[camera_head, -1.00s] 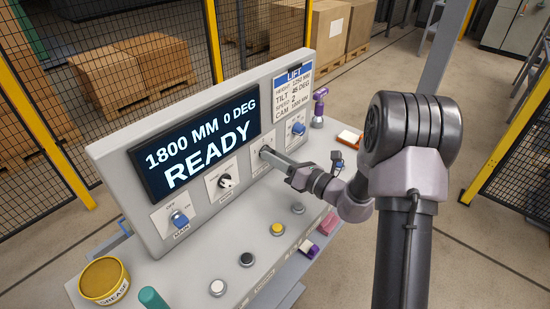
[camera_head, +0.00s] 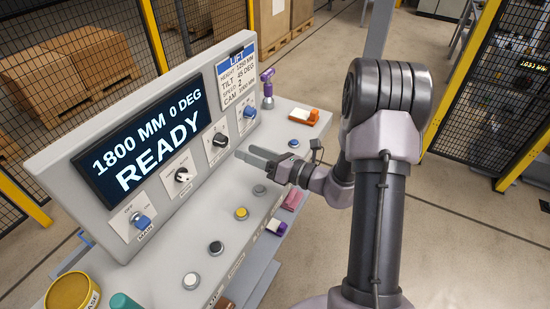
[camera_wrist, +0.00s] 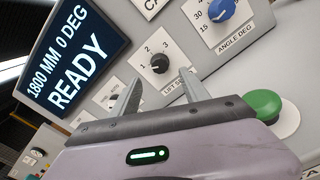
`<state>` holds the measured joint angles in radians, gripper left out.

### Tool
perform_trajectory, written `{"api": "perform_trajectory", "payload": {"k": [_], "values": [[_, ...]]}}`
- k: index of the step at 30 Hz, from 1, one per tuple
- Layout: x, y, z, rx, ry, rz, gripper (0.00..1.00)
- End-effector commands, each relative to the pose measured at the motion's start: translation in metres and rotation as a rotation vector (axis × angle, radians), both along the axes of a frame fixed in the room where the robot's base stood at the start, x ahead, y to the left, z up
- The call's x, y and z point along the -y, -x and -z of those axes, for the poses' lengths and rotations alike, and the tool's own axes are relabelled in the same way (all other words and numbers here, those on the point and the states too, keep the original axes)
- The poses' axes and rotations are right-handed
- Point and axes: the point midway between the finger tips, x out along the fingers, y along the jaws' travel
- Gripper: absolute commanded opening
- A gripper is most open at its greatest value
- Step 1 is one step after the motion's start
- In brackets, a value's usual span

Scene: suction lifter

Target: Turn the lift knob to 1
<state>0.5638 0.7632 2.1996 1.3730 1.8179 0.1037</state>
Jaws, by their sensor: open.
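The lift knob (camera_head: 220,139) is a black rotary knob on a white plate of the grey panel. In the wrist view the lift knob (camera_wrist: 158,62) has marks 1, 2 and 3 around it and a partly hidden "LIFT" label below; I cannot tell surely which mark it points to. My gripper (camera_head: 248,157) is in front of the panel, apart from the knob. In the wrist view my gripper (camera_wrist: 160,80) is open and empty, its two fingers spread below and either side of the knob.
The display (camera_head: 145,140) reads 1800 MM, 0 DEG, READY. Several buttons line the desk. A green button (camera_wrist: 262,104) is near my gripper's right side.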

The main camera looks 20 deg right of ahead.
Motion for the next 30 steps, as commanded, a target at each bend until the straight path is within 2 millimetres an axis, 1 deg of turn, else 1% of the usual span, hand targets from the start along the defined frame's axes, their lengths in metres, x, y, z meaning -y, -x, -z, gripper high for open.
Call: {"api": "perform_trajectory", "payload": {"k": [1,3,6,9,13,26,28,29,30], "values": [[0.012,0.014,-0.003,-0.002,-0.003,0.008,0.54],[0.026,0.032,-0.003,-0.001,-0.002,0.007,0.54],[0.041,0.055,-0.002,-0.002,-0.003,0.006,0.54],[0.052,0.070,-0.002,0.000,-0.001,0.004,0.54],[0.058,0.080,-0.001,0.000,-0.001,0.001,0.54],[0.059,0.082,0.000,0.000,0.000,0.000,0.54],[0.051,0.083,-0.005,0.007,0.022,-0.030,0.54],[0.042,0.084,-0.010,0.016,0.051,-0.066,0.54],[0.023,0.088,-0.021,0.035,0.111,-0.142,0.54]]}}
